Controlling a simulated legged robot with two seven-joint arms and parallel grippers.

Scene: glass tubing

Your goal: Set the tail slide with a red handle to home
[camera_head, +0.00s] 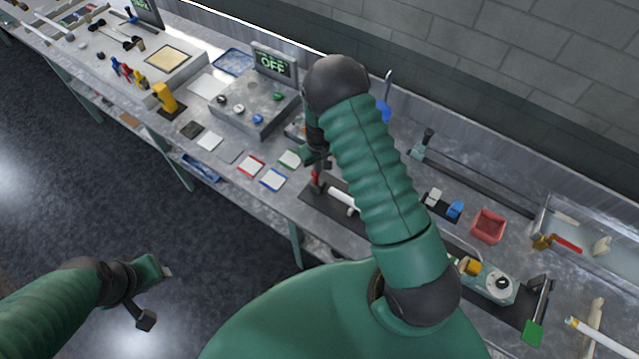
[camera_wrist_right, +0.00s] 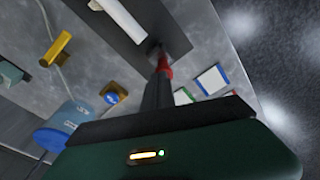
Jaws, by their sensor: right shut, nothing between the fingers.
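The red handle (camera_head: 316,177) of the tail slide stands at the left end of a dark base plate (camera_head: 313,197), beside a white cylinder (camera_head: 342,197). My right gripper (camera_head: 317,158) is just above the handle, partly hidden by my own arm. In the right wrist view, the gripper fingers (camera_wrist_right: 158,92) are shut, with the red handle (camera_wrist_right: 163,65) right at their tips; I cannot tell whether they touch. The white cylinder (camera_wrist_right: 120,18) also shows there. My left gripper (camera_head: 156,294) is open and empty over the floor, away from the bench.
Red, blue and green bordered cards (camera_head: 272,180) lie left of the slide. A grey control box (camera_head: 250,108) with an OFF display stands behind them. A red bin (camera_head: 488,226), a blue block (camera_head: 455,210) and a glass-working unit (camera_head: 497,284) are to the right.

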